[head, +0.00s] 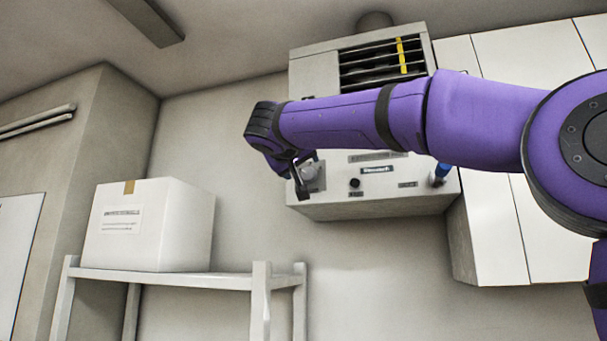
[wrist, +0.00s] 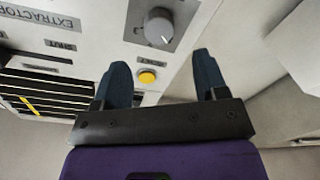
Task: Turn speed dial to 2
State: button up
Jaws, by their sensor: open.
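The speed dial (wrist: 158,27) is a round grey knob on a darker grey plate in the wrist view. Its short white pointer mark faces down and slightly right in that picture. The dial also shows in the head view (head: 309,171), partly behind my gripper, low on the left of the extractor's front. My gripper (wrist: 161,62) is open and empty, its two dark fingers pointing toward the panel. The dial lies beyond the fingertips, apart from them and not between the fingers.
A yellow button (wrist: 147,77) shows between my fingers. The extractor (head: 312,75) has a slatted grille, a black knob (head: 355,183) and a blue handle (head: 440,174). White cupboards (head: 490,230) adjoin on the right. A shelf (head: 165,276) bearing a white box (head: 150,225) stands lower left.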

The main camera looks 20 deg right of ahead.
aim_at(307, 173)
jog(key=x, duration=0.7)
jog(key=shift+s, duration=0.1)
jog(key=shift+c, duration=0.2)
jog(key=c, duration=0.9)
